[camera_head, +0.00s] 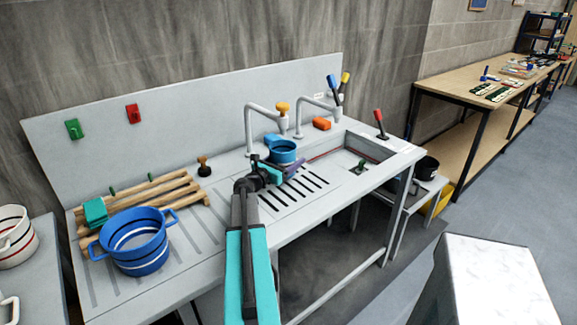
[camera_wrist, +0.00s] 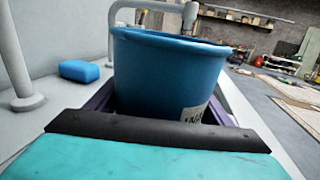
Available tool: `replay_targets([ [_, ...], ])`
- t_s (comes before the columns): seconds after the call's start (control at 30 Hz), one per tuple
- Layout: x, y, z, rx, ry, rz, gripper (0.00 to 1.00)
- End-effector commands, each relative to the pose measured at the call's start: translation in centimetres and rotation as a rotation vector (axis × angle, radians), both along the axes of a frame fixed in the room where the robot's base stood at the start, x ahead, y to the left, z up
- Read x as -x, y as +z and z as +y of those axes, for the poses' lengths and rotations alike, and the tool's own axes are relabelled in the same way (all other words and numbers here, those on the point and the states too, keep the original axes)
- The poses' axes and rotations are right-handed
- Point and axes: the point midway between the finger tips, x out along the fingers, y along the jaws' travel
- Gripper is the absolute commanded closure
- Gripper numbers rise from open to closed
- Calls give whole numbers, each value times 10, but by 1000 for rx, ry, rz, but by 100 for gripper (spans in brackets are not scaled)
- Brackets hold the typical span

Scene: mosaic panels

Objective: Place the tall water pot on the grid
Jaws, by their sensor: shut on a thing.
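The grid (camera_head: 293,188), a patch of dark slots in the counter, lies just in front of and below the pot. My gripper partly hides its left edge. I cannot tell whether the pot's base touches the counter.
A wide blue pot (camera_head: 137,241) with two handles stands at left by wooden rails (camera_head: 150,190). Two taps rise behind the held pot. The sink basin (camera_head: 350,155) is to its right. A blue block (camera_wrist: 80,71) lies left of the pot in the wrist view.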

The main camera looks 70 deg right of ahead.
Motion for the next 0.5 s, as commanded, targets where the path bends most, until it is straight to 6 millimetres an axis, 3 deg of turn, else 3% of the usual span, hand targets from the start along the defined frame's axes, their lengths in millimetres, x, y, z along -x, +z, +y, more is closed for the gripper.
replay_targets([
  [0.5, -1, -4, -3, 0, 0, 1, 63],
])
